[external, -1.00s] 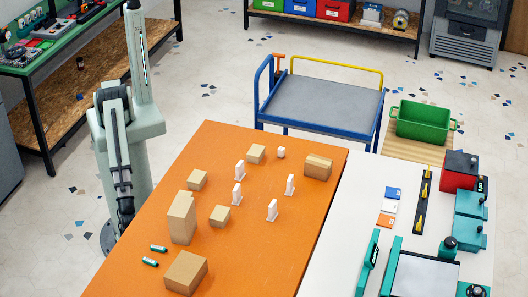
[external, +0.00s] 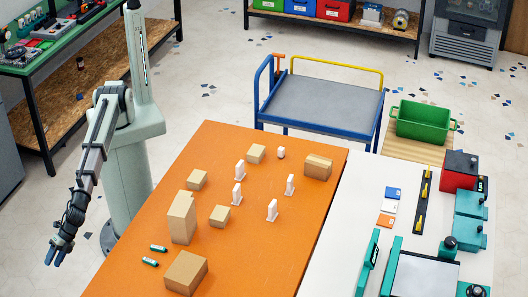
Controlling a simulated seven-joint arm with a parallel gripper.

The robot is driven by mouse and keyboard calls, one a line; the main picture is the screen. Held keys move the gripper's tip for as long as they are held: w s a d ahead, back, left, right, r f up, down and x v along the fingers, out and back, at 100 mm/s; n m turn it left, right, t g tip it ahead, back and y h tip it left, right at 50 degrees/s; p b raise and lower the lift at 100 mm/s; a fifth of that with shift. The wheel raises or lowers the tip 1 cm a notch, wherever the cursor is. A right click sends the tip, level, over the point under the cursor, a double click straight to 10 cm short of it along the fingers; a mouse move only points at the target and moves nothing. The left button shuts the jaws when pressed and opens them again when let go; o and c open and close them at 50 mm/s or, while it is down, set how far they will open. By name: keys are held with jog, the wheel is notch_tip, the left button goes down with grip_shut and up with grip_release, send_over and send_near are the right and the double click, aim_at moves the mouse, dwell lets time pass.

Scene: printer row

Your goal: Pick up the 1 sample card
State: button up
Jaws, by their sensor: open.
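Small flat cards lie in a short row on the white table: a blue card (external: 393,192) at the back, a white one (external: 389,206) in the middle and an orange one (external: 385,219) at the front. Any number on them is too small to read. Several small white upright pieces (external: 272,210) stand on the orange table; I cannot tell whether they are cards. My gripper (external: 54,260) is open and empty, fingers pointing down, over the floor left of the orange table, far from all of these.
Cardboard boxes (external: 182,218) of several sizes stand on the orange table (external: 235,270). Two green cylinders (external: 158,248) lie near its left edge. Teal devices (external: 468,235) and a dark strip with yellow pieces (external: 422,200) are on the white table. A blue cart (external: 320,105) stands behind.

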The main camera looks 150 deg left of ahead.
jog(key=w+a+r+n+t, duration=0.2)
jog(key=w+a+r+n, duration=0.3)
jog(key=w+a+r, duration=0.6)
jog(key=w+a+r+n+t+y, duration=0.1)
jog(key=w+a+r+n, duration=0.25)
jog(key=a, duration=0.75)
jog(key=w+a+r+n+t+y, duration=0.1)
jog(key=w+a+r+n, duration=0.25)
jog(key=a, duration=0.65)
jog(key=w+a+r+n+t+y, duration=0.15)
jog(key=a+r, duration=0.25)
jog(key=a, duration=0.7)
jog(key=n+g+y, duration=0.6)
jog(key=n+g, duration=0.3)
send_over(237, 194)
jog(key=s, duration=0.2)
jog(key=shift+w+a+f+m+h, duration=0.1)
jog(key=shift+a+f+m+h, duration=0.05)
jog(key=shift+f, duration=0.5)
jog(key=shift+w+a+f+m+h, duration=0.1)
jog(key=shift+f, duration=0.5)
jog(key=shift+s+a+f, duration=0.1)
jog(key=shift+s+f, duration=0.1)
jog(key=shift+f, duration=0.05)
notch_tip(237, 194, down, 13)
jog(key=shift+f, duration=0.1)
